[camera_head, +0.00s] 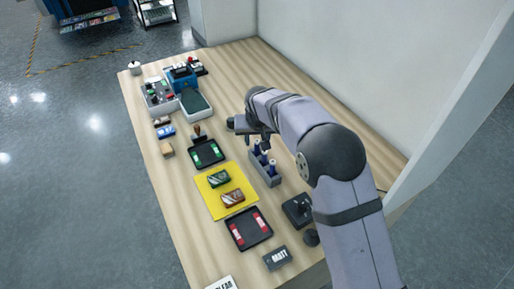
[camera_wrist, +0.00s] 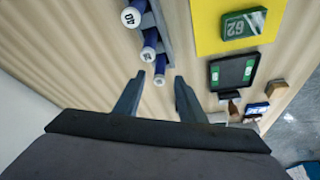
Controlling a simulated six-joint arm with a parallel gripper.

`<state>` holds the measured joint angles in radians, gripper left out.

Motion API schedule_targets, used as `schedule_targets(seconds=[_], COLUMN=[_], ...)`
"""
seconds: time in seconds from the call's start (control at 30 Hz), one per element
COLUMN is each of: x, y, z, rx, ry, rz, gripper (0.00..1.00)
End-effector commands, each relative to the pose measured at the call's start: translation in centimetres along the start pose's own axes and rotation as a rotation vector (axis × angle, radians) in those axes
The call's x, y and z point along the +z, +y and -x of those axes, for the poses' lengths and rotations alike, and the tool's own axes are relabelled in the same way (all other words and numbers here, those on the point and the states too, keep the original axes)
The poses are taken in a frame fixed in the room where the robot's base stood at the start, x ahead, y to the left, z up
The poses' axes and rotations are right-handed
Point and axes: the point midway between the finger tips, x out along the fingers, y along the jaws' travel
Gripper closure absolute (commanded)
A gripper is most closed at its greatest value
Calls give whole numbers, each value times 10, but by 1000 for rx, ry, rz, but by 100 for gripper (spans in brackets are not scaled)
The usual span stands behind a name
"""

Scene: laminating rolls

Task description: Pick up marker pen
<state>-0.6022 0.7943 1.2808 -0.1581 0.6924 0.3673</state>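Three blue, pen-like cylinders with white ends, likely the marker pens, stand in a grey rack; the wrist view shows a near one (camera_wrist: 133,15), a middle one (camera_wrist: 149,46) and a far one (camera_wrist: 160,68). The grey rack (camera_head: 266,180) is right of the yellow mat in the head view, with one pen (camera_head: 272,167) at its front end. My gripper (camera_wrist: 159,78) is open, its two dark fingers apart. In the wrist view the far pen appears between the fingertips; I cannot tell whether they touch it. In the head view my arm partly covers the fingers.
A yellow mat (camera_head: 211,207) holds a green block (camera_head: 218,179) and a brown block (camera_head: 232,198). Black trays (camera_head: 207,153) and (camera_head: 248,229) lie beside it. A joystick box (camera_head: 297,209) stands near my arm. A wall rises behind the table.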

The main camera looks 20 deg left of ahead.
Motion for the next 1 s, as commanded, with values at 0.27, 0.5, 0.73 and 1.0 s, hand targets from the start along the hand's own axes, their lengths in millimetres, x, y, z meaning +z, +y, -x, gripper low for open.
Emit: schedule_targets(seconds=[0.27, 0.5, 0.73, 1.0], x=[4, 4, 4, 4], y=[1, 1, 1, 1], z=[-29, -42, -43, -42], rx=[0, 0, 0, 0], ry=[-2, 0, 1, 0], rz=[-2, -1, -1, -1], gripper=[63, 63, 66, 100])
